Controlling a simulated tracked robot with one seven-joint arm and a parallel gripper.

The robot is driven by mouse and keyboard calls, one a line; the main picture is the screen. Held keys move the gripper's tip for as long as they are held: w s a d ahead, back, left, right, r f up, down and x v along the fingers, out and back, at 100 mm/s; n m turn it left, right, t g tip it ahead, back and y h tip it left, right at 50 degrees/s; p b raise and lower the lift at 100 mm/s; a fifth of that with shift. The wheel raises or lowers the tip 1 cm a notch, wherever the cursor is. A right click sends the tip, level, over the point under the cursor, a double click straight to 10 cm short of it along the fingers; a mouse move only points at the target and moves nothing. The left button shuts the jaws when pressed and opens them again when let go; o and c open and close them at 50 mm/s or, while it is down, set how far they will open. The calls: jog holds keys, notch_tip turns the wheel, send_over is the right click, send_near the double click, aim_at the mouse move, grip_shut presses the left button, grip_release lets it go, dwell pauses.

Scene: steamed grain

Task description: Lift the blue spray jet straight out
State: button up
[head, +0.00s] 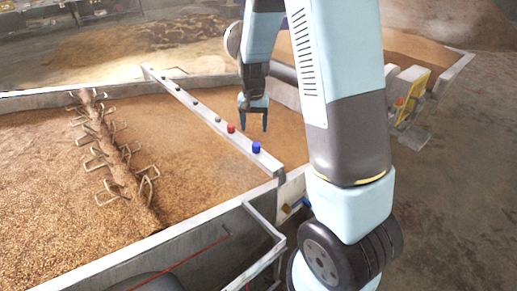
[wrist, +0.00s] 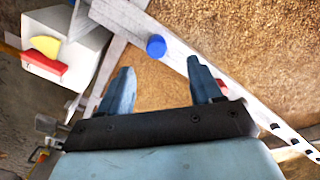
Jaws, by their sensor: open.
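The blue spray jet (head: 256,147) stands on the near end of a narrow pale rail (head: 205,112) in the head view. In the wrist view the blue jet (wrist: 156,46) is ahead of the fingertips, a little above the middle of the gap between them. My gripper (head: 254,122) is open and empty. In the wrist view its two blue fingers (wrist: 158,78) are spread apart. It appears above and beyond the rail, apart from the jet. How far apart in height, I cannot tell.
A red jet (head: 231,128) sits beside the blue one on the rail, with several small dark ones (head: 179,90) farther along. Grain fills the bed around the rail. A shaft with bent metal paddles (head: 113,155) lies at left. A metal frame (head: 262,238) stands in front.

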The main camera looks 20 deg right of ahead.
aim_at(256, 143)
notch_tip(256, 143, down, 5)
jog(key=shift+r, duration=0.15)
jog(key=shift+w+d+f, duration=0.15)
jog(key=shift+d+f, duration=0.05)
jog(key=shift+f, duration=1.1)
jog(key=shift+w+d+f, duration=0.1)
jog(key=shift+d+f, duration=0.1)
jog(key=shift+f, duration=1.1)
jog(key=shift+c, duration=0.5)
jog(key=c, duration=1)
